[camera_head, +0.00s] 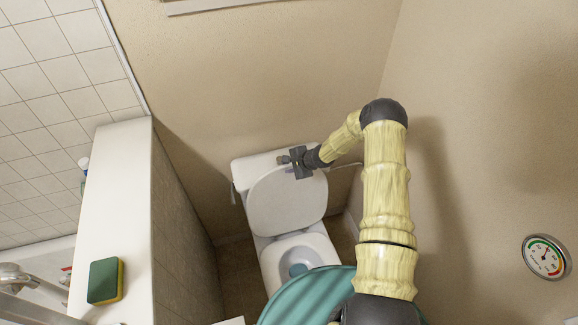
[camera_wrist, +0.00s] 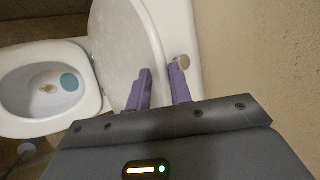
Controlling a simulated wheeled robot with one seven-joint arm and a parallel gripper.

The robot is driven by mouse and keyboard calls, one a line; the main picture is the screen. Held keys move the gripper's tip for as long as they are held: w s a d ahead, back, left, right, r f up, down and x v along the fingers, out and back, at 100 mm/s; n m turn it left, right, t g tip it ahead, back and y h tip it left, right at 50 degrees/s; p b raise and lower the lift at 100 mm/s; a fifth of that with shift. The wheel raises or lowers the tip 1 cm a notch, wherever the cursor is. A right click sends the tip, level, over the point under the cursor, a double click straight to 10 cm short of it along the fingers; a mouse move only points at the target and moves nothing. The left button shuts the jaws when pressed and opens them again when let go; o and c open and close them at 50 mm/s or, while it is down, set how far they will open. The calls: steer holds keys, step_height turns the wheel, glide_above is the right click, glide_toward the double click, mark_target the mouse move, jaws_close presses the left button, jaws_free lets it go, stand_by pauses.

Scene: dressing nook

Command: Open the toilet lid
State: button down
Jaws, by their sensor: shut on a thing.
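The white toilet lid (camera_head: 286,203) stands raised, leaning back toward the tank, in the head view. It also shows in the wrist view (camera_wrist: 122,35) as a pale panel. The toilet bowl (camera_head: 292,252) below it is uncovered, and its opening shows in the wrist view (camera_wrist: 42,88). My gripper (camera_head: 287,159) is at the top edge of the lid, in front of the tank. In the wrist view its purple fingers (camera_wrist: 158,88) are on either side of the lid's edge, shut on it. The exact contact is partly hidden by the fingers.
The white tank (camera_head: 256,164) stands close behind the lid, with a round metal knob (camera_wrist: 181,62) near my fingers. A tiled half wall with a white ledge (camera_head: 118,190) is at left, with a sponge (camera_head: 104,281) on it. A teal round object (camera_head: 310,300) stands in front of the bowl.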

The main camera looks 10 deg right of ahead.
steer(key=shift+s+f, duration=0.1)
steer(key=shift+f, duration=0.05)
steer(key=c, duration=1.4)
jaws_free()
steer(key=shift+o, duration=0.2)
steer(key=v, duration=1.7)
steer(key=shift+r, duration=0.25)
steer(key=shift+s, duration=0.1)
